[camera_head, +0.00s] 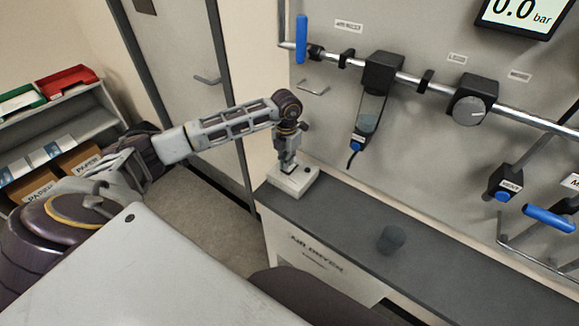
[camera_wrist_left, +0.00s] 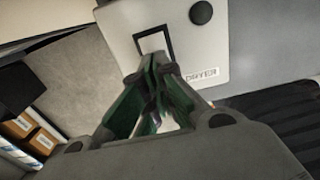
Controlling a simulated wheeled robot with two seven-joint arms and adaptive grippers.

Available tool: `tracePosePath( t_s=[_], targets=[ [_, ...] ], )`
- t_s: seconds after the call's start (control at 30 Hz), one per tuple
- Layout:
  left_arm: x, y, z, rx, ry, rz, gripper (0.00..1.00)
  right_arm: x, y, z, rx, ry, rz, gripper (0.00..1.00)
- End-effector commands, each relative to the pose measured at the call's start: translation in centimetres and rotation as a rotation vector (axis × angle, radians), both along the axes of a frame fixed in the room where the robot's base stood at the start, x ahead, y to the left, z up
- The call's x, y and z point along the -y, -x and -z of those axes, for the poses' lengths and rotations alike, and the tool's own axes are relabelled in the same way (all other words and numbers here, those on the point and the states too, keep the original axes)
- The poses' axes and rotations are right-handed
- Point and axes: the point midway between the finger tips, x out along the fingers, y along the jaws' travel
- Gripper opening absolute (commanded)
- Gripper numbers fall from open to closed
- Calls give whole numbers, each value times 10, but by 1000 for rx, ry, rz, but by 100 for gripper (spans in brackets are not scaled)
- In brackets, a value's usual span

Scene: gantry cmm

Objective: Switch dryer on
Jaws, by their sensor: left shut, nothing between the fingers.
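A small white switch box (camera_head: 298,184) sits on the left end of the dark counter. In the left wrist view the box (camera_wrist_left: 240,50) carries a label reading DRYER, a round black button (camera_wrist_left: 201,13) and a black-framed white rocker switch (camera_wrist_left: 154,42). My left gripper (camera_head: 287,166) points down over the box with its fingers shut and empty. In the left wrist view its fingertips (camera_wrist_left: 153,66) are at the lower edge of the rocker; I cannot tell whether they touch it. The fingers hide part of the rocker. My right gripper is not in view.
A pipe with a filter (camera_head: 370,115), regulator knob (camera_head: 473,100) and blue-handled valve (camera_head: 302,40) runs along the wall above. A gauge display (camera_head: 515,12) reads 0.0 bar.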

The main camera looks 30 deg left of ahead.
Motion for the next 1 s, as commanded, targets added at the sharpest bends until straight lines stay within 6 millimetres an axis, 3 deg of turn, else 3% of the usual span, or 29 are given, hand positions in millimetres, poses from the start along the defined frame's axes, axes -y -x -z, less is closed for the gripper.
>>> tracePosePath(
  t_s=[1.0],
  targets=[
    [0,0,10,0,0,0,0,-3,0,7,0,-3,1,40]
  ],
)
